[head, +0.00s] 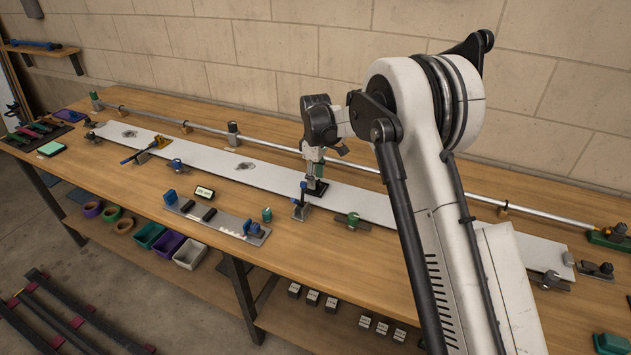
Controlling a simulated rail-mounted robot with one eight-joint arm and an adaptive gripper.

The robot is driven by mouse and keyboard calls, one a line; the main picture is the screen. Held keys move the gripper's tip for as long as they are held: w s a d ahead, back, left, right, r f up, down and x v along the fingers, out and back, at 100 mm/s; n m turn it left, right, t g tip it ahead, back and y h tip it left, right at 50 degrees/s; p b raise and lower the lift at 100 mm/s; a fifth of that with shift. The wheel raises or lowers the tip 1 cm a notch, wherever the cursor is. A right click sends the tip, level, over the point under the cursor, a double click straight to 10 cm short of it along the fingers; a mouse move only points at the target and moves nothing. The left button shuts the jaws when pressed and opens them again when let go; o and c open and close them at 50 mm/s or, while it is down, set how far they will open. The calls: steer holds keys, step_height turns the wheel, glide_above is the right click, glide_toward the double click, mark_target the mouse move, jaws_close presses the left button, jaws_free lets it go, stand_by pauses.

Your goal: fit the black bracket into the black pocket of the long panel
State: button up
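The long panel (205,157) is a narrow white strip lying along the wooden bench, running from back left to front right. My gripper (315,181) points down at the panel near its middle. A small dark piece (317,188) shows right at the fingertips, on or just above the panel. I cannot tell whether it is the black bracket, the black pocket or both together. The fingers are too small to tell open from shut. Part of the panel further right is hidden behind my arm.
A long metal pipe (270,146) runs behind. A grey fixture plate (232,222) with black pieces lies in front. Bare bench (130,185) shows front left.

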step_height(320, 180, up, 10)
steer(key=r, duration=0.1)
steer(key=s+d+r+m+t, duration=0.2)
steer(key=s+d+r+m, duration=0.1)
steer(key=s+d+r, duration=0.5)
steer(key=s+d+r+m+t, duration=0.1)
steer(key=s+d+r+m, duration=0.2)
steer(key=s+d+r, duration=0.6)
steer(key=s+d+f+m+t, duration=0.1)
steer(key=s+d+f+m, duration=0.1)
steer(key=s, duration=0.7)
steer(key=s+d+f+m+t, duration=0.1)
steer(key=s+d+f+m, duration=0.1)
steer(key=s, duration=0.7)
steer(key=s+d+f+m+t, duration=0.2)
steer(key=s+m, duration=0.1)
steer(key=s, duration=0.5)
steer(key=shift+s+f+m, duration=0.3)
steer(key=shift+s+f, duration=0.1)
steer(key=shift+d, duration=0.15)
